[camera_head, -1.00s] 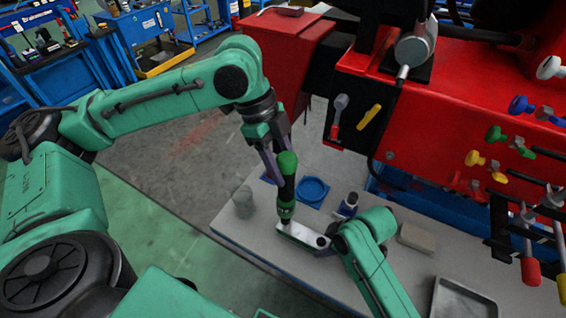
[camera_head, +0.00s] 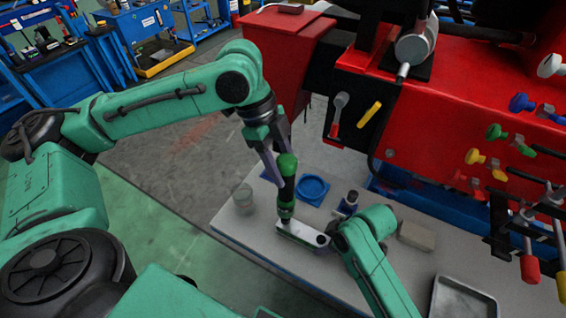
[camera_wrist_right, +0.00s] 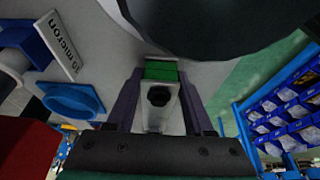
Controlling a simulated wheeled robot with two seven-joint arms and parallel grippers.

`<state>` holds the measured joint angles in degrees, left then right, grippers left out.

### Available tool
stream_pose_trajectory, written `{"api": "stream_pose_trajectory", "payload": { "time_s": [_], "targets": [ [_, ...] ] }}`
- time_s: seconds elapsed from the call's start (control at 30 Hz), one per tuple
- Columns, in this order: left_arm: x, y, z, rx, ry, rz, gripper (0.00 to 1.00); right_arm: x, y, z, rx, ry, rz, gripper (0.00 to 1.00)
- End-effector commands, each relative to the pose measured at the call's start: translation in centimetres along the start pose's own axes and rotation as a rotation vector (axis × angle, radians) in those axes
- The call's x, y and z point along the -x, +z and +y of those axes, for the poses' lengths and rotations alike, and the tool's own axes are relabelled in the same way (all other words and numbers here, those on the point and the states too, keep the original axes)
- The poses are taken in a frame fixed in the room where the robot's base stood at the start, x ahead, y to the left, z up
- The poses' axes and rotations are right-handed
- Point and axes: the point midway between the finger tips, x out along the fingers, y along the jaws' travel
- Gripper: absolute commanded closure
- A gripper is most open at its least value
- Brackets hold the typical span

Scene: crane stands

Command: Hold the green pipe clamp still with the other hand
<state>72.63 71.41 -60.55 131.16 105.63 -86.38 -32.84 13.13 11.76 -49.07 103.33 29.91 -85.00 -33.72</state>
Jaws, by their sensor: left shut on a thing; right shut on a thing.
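The green pipe clamp (camera_head: 300,234) shows as a pale metal body with green at its far end. It is low over the grey bench top in the head view. My right gripper (camera_head: 331,238) is shut on its near end. In the right wrist view the clamp's green block (camera_wrist_right: 160,70) and a dark round part sit between the two fingers (camera_wrist_right: 158,98). My left gripper (camera_head: 284,180) is shut on an upright dark tool with a bright green top (camera_head: 287,163). The tool's lower green end meets the clamp's far end; the exact contact is hidden.
A blue round dish (camera_head: 313,188), a dark bottle (camera_head: 348,204) and a clear cup (camera_head: 243,197) stand close by on the bench (camera_head: 225,222). A grey block (camera_head: 416,235) and a metal tray (camera_head: 462,299) are at right. A red machine (camera_head: 460,85) with coloured knobs rises behind.

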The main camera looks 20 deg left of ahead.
Motion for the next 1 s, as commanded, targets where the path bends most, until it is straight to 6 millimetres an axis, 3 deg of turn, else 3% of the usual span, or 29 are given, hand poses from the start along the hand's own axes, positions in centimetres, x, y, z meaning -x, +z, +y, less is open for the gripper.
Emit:
{"api": "stream_pose_trajectory", "payload": {
  "time_s": [1.0],
  "targets": [
    [-0.67, 0.21, -0.05, -0.001, -0.003, 0.002, 1.0, 0.09, -0.08, 0.05, 0.0, 0.002, 0.002, 1.0]
  ]
}}
